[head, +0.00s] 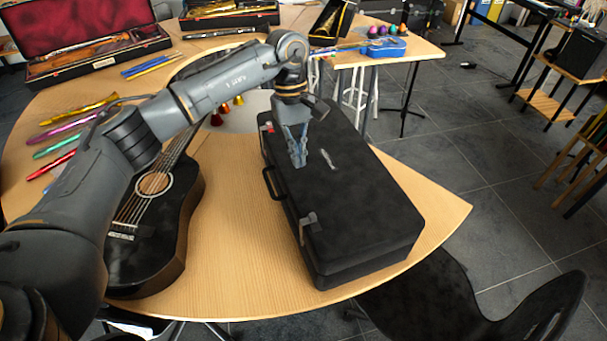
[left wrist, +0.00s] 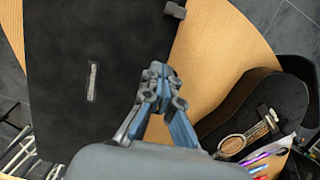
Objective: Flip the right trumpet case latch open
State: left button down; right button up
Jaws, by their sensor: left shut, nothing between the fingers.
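The black trumpet case (head: 345,200) lies closed on the wooden table, with its handle (head: 272,184) on its left side. A grey metal latch (head: 308,221) shows on that side near the case's front end. In the left wrist view a latch (left wrist: 175,10) juts past the case edge at the top. I cannot tell whether it is flipped. My left gripper (head: 299,163) is shut and empty over the case's left edge, beyond the handle and away from the front latch. It hides part of the edge; its fingers show in the left wrist view (left wrist: 157,75). My right gripper is out of view.
A black guitar (head: 155,220) lies left of the case, with bare table (head: 240,260) between. An open red-lined case (head: 90,50) stands at the back left. A black chair (head: 450,305) is at the front right.

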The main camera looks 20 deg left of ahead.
aim_at(309, 213)
pick_arm(q)
jog(key=p+x, duration=0.3)
jog(key=x, duration=0.5)
jog(key=shift+s+d+f, duration=0.1)
jog(key=shift+s+f, duration=0.1)
jog(key=s+d+p, duration=0.2)
jog(key=shift+s+f+p, duration=0.1)
jog(key=shift+f+p, duration=0.05)
jog(key=shift+p, duration=0.25)
jog(key=shift+s+d+f, duration=0.1)
jog(key=shift+s+d, duration=0.15)
jog(key=shift+s, duration=0.2)
jog(key=shift+w+f, duration=0.1)
